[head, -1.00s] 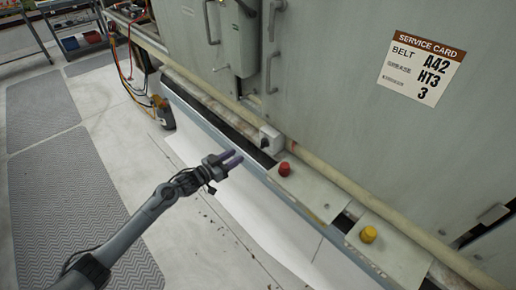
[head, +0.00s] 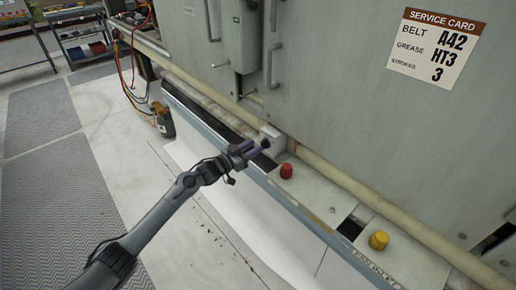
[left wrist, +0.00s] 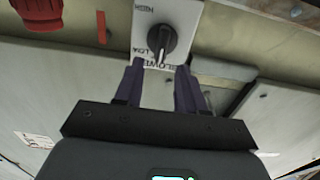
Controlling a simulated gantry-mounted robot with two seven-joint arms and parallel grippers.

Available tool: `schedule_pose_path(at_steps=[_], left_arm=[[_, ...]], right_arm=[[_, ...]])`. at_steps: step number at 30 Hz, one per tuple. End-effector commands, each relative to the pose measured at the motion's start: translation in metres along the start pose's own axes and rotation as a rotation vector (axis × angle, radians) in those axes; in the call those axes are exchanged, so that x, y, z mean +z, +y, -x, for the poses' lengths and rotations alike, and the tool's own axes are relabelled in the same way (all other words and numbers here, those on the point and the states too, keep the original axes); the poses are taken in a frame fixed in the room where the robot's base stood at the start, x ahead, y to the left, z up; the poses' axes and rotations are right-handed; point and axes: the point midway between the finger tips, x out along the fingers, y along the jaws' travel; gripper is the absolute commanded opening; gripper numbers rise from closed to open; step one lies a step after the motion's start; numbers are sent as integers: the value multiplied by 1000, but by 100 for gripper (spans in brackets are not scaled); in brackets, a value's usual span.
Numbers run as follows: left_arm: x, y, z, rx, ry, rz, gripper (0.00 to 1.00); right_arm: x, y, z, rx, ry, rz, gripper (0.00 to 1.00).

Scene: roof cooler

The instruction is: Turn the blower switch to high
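The blower switch is a pale box (head: 273,138) with a black knob (head: 265,143) on its face, low on the grey unit's wall. In the left wrist view the knob (left wrist: 161,42) has a white mark on its lower end, by the LOW lettering; the HIGH lettering is at the plate's upper left, upside down. My left gripper (head: 253,149) is at the knob in the head view. In the left wrist view its purple fingers (left wrist: 160,68) are apart, with the knob just beyond and between their tips. Contact cannot be told. My right gripper is out of view.
A red button (head: 286,171) and a yellow button (head: 378,241) sit on plates to the right along the ledge. A pale pipe (head: 335,178) runs behind them. A service card (head: 437,47) is on the wall. Open floor lies to the left.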

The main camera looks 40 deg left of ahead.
Motion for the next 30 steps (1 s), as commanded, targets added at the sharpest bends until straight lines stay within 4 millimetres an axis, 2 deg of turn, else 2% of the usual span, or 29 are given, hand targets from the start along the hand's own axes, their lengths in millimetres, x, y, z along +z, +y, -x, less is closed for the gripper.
schedule_pose_path(at_steps=[3, 9, 21, 22, 27, 30], left_arm=[[1, 0, -14, 0, 2, 1, 39], [1, 0, -28, -1, 0, 1, 39], [0, 0, -31, 0, -1, 0, 39], [0, 0, -31, 0, -1, 0, 38], [0, 0, -31, 0, -1, 0, 12], [0, 0, -31, 0, -1, 0, 0]], right_arm=[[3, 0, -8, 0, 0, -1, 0], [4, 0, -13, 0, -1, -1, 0], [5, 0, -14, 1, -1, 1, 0], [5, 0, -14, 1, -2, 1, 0], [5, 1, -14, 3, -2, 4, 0], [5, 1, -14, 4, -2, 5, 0]])
